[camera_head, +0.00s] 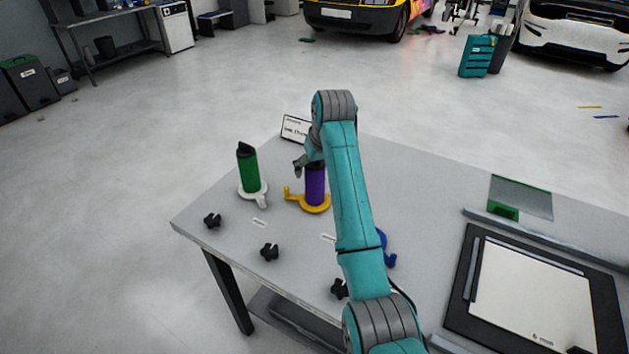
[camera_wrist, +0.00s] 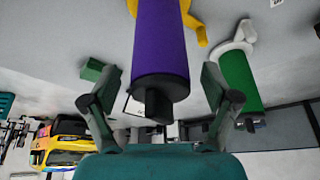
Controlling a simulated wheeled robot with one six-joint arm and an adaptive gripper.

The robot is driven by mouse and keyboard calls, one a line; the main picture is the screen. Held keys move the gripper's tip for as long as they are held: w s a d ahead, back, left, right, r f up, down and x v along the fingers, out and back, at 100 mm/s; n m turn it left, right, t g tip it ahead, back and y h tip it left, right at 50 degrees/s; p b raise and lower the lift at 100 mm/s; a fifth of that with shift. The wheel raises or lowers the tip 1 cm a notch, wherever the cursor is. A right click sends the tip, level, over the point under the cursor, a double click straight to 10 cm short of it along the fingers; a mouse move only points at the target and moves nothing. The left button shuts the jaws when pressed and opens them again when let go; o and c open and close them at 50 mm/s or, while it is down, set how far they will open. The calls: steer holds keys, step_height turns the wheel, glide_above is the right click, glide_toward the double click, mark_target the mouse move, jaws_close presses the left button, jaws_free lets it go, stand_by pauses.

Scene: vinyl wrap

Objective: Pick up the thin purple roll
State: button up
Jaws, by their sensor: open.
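The purple roll (camera_head: 315,186) stands upright on a yellow holder (camera_head: 318,205) on the table. My arm partly covers its top and right side in the head view. My gripper (camera_head: 300,165) is at the roll's upper part. In the wrist view the purple roll (camera_wrist: 160,45) reaches down between the two fingers of my gripper (camera_wrist: 158,85), its dark end cap level with them. The fingers are open, with a gap on each side of the roll.
A green roll (camera_head: 248,170) stands on a white holder (camera_head: 253,194) to the left. A blue holder (camera_head: 389,258) is partly behind my arm. Several black knobs (camera_head: 269,250) line the table's front. A sign (camera_head: 294,128) stands at the back edge. A framed board (camera_head: 530,300) lies right.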

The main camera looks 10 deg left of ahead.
steer(key=c, duration=1.6)
jaws_close()
steer(key=shift+r, duration=0.15)
